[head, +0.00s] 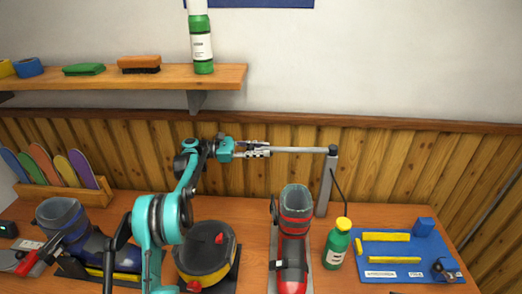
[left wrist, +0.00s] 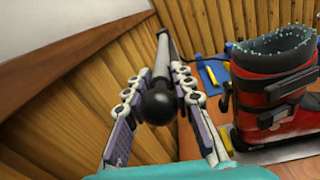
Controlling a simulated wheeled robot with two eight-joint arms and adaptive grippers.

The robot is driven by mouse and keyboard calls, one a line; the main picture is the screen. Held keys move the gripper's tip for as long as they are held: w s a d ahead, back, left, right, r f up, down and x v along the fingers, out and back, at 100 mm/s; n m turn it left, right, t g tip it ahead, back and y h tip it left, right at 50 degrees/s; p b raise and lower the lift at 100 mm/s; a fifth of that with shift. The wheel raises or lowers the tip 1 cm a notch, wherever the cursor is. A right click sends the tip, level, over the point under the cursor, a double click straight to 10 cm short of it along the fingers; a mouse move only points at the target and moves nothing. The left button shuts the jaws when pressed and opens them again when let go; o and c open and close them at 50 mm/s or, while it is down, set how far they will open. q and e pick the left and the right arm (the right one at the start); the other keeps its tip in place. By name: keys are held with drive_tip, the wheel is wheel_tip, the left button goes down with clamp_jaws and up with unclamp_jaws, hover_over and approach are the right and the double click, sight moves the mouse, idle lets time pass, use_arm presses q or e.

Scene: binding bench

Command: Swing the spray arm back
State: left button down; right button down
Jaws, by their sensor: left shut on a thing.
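The spray arm (head: 300,149) is a thin grey bar reaching level to the left from the top of an upright grey post (head: 325,185). My left gripper (head: 267,149) is shut on the bar near its free end. In the left wrist view, the spray arm (left wrist: 161,52) runs away from me between the fingers of my left gripper (left wrist: 165,80). A black ball (left wrist: 158,105) at its end sits between the fingers. My right gripper is not in view.
Below the bar stand a red boot (head: 294,225) and a green bottle (head: 338,245) with a yellow cap. A blue mat (head: 400,257) lies to the right, and a round black-and-yellow device (head: 205,262) to the left. The wood-panelled wall (head: 400,165) is close behind.

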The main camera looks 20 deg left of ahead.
use_arm(q)
drive_tip(key=c, duration=1.3)
unclamp_jaws()
drive_tip(key=v, duration=1.2)
drive_tip(key=shift+f, duration=0.1)
